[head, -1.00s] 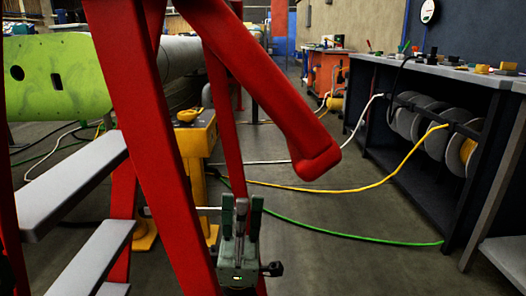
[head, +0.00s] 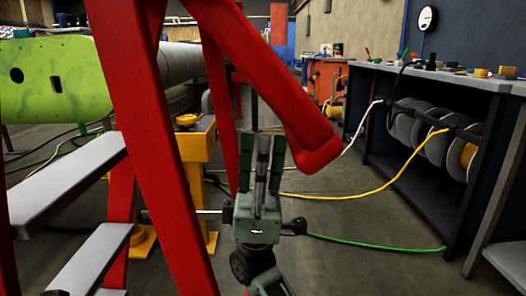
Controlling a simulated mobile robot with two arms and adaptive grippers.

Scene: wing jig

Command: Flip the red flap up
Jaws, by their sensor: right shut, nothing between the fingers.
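The red flap (head: 262,75) is a thick red bar that slopes down to the right from the top of a red frame (head: 150,140). Its rounded free end hangs at the middle right of the head view. My right gripper (head: 262,138) points upward just below the flap, left of its free end. Its green fingers are shut with nothing held. The fingertips appear close under the flap's lower edge; I cannot tell whether they touch it. My left gripper is not in view.
Grey steps (head: 65,185) fill the lower left beside the red frame. A yellow stand (head: 197,160) is behind it, and a green panel (head: 50,80) further back. A dark bench with cable reels (head: 436,140) is at right. Yellow and green cables cross the floor.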

